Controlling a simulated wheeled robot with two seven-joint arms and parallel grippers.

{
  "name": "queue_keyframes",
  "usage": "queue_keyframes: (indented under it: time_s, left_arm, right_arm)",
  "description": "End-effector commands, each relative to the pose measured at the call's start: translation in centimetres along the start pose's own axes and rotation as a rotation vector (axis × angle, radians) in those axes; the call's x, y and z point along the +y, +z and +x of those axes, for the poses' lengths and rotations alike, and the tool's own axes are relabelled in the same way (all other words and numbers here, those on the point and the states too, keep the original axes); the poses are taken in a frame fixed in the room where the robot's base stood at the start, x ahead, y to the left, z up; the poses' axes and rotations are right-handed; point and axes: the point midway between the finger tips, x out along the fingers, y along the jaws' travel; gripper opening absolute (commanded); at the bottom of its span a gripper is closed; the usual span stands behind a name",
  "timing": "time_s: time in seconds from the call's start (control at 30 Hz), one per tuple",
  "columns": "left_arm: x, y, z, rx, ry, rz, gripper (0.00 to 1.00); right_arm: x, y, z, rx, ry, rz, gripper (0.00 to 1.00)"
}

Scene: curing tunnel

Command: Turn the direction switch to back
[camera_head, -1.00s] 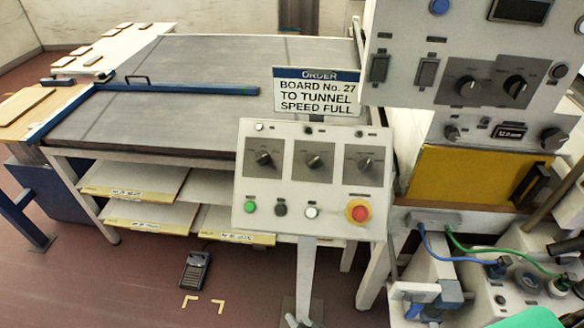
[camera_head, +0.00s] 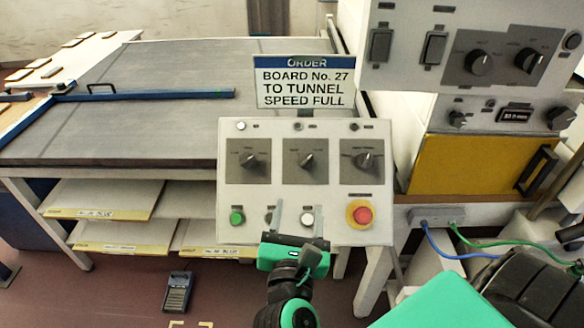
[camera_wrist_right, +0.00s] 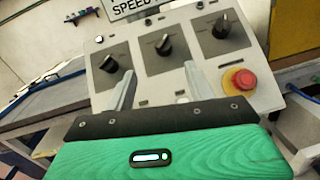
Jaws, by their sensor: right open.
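The grey-white control panel (camera_head: 230,185) carries three dark rotary switches in a row: left (camera_head: 250,161), middle (camera_head: 306,160) and right (camera_head: 365,160). Their small labels are too blurred to tell which is the direction switch. My right gripper (camera_head: 298,208) is in front of the panel's lower part, its two fingers apart and empty, below the middle switch. In the right wrist view the fingers straddle the space below the middle switch (camera_wrist_right: 165,44), with the left switch (camera_wrist_right: 109,64) and right switch (camera_wrist_right: 221,26) to either side. My left gripper is out of view.
A red emergency button (camera_head: 363,214) sits right of the fingers, a green button (camera_head: 237,217) left, and a white button (camera_head: 307,218) by the right finger. The order sign (camera_head: 305,90) stands above the panel. The conveyor (camera_head: 130,120) lies behind.

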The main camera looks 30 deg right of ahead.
Motion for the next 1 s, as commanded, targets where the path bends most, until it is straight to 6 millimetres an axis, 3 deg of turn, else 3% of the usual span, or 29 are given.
queue_keyframes:
  time_s: [0.27,0.6,0.8,1.0]
  left_arm:
    - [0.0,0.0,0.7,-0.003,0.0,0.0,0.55]
    - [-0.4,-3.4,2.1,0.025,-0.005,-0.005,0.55]
    - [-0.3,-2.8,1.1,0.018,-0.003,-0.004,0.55]
    - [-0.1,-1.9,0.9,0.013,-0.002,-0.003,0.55]
  right_arm:
    - [-0.6,-0.3,0.8,0.048,-0.015,0.072,0.55]
    - [-0.7,-0.7,5.3,0.044,-0.014,0.07,0.55]
    - [-0.7,-0.2,9.5,0.045,-0.014,0.062,0.55]
    - [-0.7,-0.5,12.4,0.045,-0.013,0.062,0.55]
